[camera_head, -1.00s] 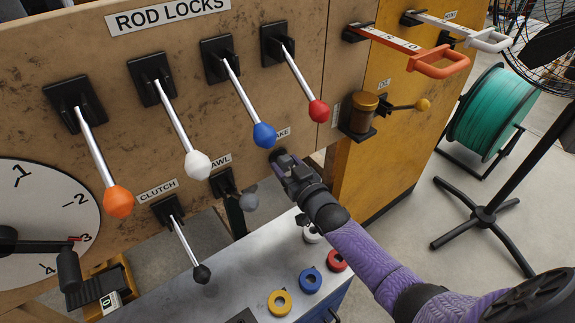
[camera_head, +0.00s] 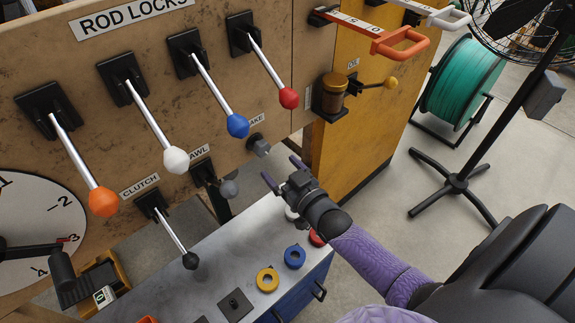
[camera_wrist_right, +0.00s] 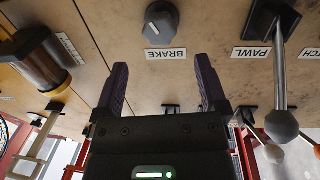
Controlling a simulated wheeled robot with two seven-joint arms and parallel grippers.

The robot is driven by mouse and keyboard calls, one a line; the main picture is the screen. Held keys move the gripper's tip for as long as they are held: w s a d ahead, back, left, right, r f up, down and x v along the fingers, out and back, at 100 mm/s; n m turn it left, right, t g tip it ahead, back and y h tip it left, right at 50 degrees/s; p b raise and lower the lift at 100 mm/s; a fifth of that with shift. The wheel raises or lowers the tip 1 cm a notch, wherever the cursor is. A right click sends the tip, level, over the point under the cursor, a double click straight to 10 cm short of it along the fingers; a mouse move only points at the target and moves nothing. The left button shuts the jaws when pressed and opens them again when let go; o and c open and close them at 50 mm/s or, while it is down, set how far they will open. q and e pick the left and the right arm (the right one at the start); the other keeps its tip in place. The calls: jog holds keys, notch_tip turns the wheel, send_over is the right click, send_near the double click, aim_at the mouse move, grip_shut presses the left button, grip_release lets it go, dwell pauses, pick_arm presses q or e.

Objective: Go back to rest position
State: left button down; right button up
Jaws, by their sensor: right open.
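My right gripper (camera_head: 283,172) is open and empty in the head view, in front of the panel and above the grey bench. In the right wrist view its two purple fingers (camera_wrist_right: 161,88) are spread wide with nothing between them. The grey brake knob (camera_head: 259,145) is on the panel just beyond the fingers, apart from them. It also shows in the right wrist view (camera_wrist_right: 162,25) above its BRAKE label. My right arm (camera_head: 375,262) comes in from the lower right. My left gripper is not in view.
The pawl lever (camera_head: 228,188) and clutch lever (camera_head: 190,260) stick out left of my gripper. Rod-lock levers with orange, white, blue (camera_head: 238,125) and red (camera_head: 288,98) knobs hang above. Coloured rings (camera_head: 268,279) lie on the bench below. A fan stand (camera_head: 455,184) is at right.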

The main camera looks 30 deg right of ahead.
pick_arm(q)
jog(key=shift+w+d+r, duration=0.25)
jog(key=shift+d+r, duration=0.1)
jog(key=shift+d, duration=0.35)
pick_arm(e)
jog(key=s, duration=0.2)
jog(key=shift+s, duration=0.35)
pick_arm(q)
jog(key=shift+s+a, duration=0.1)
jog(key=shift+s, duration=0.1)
